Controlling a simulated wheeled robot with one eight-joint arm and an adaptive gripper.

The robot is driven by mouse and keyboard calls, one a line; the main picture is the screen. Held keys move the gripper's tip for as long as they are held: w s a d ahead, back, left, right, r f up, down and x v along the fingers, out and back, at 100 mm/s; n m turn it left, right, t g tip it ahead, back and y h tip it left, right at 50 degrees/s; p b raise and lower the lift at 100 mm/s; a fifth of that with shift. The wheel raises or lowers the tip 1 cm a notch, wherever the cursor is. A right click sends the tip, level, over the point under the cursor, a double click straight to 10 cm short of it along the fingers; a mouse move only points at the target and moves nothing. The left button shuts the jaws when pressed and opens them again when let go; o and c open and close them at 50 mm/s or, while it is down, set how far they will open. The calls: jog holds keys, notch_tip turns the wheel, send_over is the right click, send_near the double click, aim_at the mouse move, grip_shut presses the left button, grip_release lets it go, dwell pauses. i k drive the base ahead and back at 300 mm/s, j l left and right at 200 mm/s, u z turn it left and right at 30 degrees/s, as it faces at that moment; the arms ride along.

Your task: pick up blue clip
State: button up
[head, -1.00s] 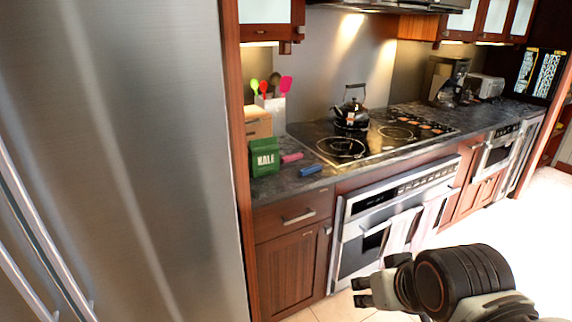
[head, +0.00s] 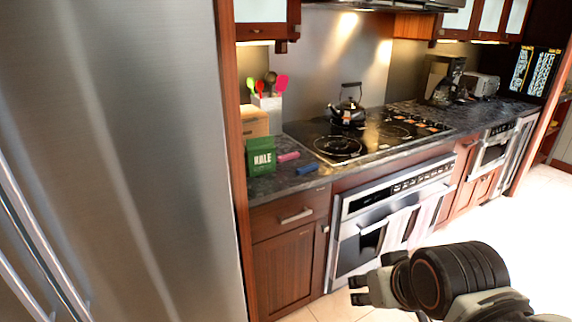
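The blue clip (head: 307,169) is a small blue bar lying on the dark countertop, near the front edge and left of the stove. A pink clip-like object (head: 288,156) lies just behind and left of it. My gripper (head: 358,291) is at the lower right, in front of the oven and below counter height. It is well apart from the blue clip. Its two fingers point left and are spread apart, with nothing visible between them.
A green KALE box (head: 261,157) stands left of the clips. A utensil holder (head: 269,106) is behind it. A kettle (head: 348,108) stands on the cooktop (head: 337,147). A large steel fridge (head: 120,160) fills the left. The floor (head: 490,225) at right is clear.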

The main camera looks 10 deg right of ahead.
aim_at(306, 169)
jog(key=i+j, duration=0.2)
jog(key=i, duration=0.35)
jog(key=i+j+u, duration=0.1)
jog(key=i, duration=0.45)
jog(key=i+j, duration=0.25)
jog(key=i, duration=0.3)
